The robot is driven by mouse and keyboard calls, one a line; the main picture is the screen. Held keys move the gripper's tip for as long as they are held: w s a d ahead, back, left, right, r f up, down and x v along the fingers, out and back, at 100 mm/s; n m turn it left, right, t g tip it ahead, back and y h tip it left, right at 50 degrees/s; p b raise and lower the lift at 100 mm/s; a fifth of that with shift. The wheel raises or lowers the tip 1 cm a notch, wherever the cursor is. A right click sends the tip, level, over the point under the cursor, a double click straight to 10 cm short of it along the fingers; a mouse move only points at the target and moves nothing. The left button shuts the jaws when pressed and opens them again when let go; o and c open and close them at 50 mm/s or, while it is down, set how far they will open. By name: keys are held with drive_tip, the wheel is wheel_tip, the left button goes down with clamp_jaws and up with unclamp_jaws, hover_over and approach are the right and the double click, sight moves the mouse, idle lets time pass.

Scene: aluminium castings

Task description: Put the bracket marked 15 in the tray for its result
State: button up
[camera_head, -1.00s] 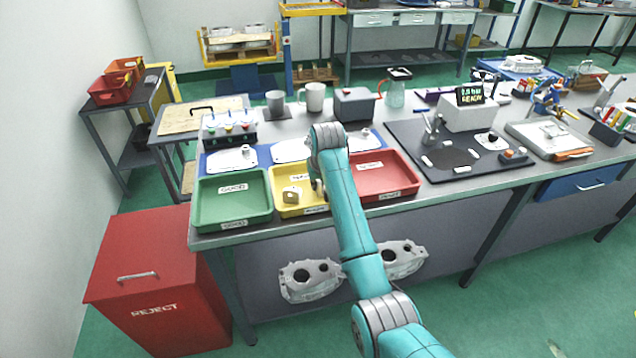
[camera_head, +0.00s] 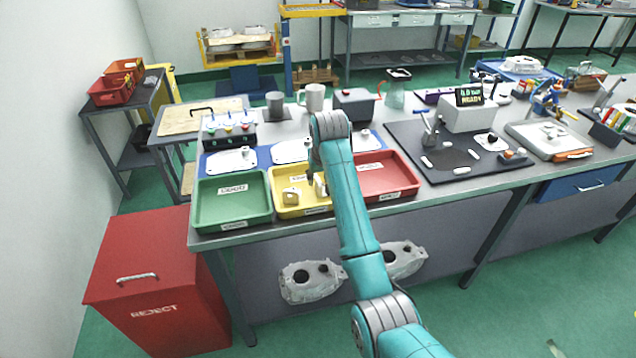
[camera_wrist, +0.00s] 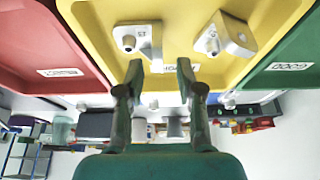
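Two pale brackets lie in the yellow tray (camera_head: 285,211). One bracket (camera_head: 291,197) is toward the green tray, and it also shows in the wrist view (camera_wrist: 234,34). The other bracket (camera_head: 320,186) is toward the red tray; in the wrist view it (camera_wrist: 138,42) carries a small printed label. I cannot read a 15 on either one. My gripper (camera_wrist: 160,68) is open, with nothing between its fingers. It is over the yellow tray, close to the labelled bracket, and appears clear of it. In the head view my arm partly hides the tray's right side.
A green tray (camera_head: 208,213) marked GOOD stands left of the yellow tray, and a red tray (camera_head: 408,187) stands right. Behind are blue mats with pale parts, mugs and a grey box (camera_head: 354,104). A red REJECT bin (camera_head: 150,270) stands on the floor at left.

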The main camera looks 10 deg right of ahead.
drive_tip(key=v, duration=0.7)
drive_tip(key=shift+r, duration=0.4)
drive_tip(key=shift+s+f, duration=0.1)
drive_tip(key=shift+s, duration=0.1)
